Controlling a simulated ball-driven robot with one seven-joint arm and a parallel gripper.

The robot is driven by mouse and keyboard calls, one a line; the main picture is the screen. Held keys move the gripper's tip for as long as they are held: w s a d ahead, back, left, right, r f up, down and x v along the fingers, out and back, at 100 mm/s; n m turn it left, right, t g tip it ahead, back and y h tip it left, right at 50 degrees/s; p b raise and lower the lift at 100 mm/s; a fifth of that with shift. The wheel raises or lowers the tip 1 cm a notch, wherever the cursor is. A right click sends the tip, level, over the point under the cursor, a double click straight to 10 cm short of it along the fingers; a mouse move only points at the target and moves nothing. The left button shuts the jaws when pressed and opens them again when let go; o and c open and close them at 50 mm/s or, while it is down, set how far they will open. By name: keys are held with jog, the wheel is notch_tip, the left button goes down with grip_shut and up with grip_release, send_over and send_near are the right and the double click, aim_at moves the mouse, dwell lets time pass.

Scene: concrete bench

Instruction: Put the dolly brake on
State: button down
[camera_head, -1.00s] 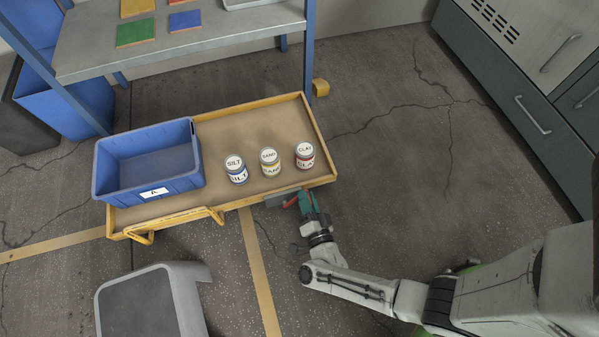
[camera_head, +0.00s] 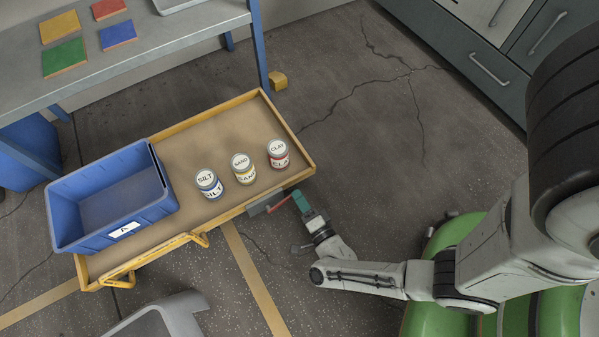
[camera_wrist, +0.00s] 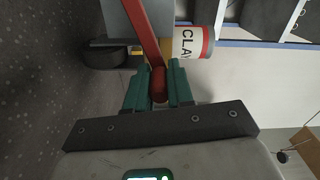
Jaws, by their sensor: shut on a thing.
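The dolly (camera_head: 225,128) has a tan deck with a yellow rim and stands on the floor in the head view. A red brake lever (camera_head: 280,203) sticks out from a grey plate (camera_head: 258,209) at its near right edge. My gripper (camera_head: 297,198), with green fingers, is at the lever's outer end. In the wrist view, the red lever (camera_wrist: 146,32) runs down between the two fingers of my gripper (camera_wrist: 158,74), which are closed around its thick end. The lever's pivot is hidden.
On the dolly stand a blue bin (camera_head: 65,220) marked A and cans marked SILT (camera_head: 209,184), SAND (camera_head: 243,169) and CLAY (camera_head: 278,154). A yellow handle (camera_head: 150,262) juts from the near edge. A grey shelf (camera_head: 150,50) stands behind. Cracked floor right of the dolly is clear.

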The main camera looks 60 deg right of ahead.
dwell(0.3)
jog(key=c, duration=1)
grip_release()
jog(key=shift+f, duration=0.1)
jog(key=shift+s, duration=0.1)
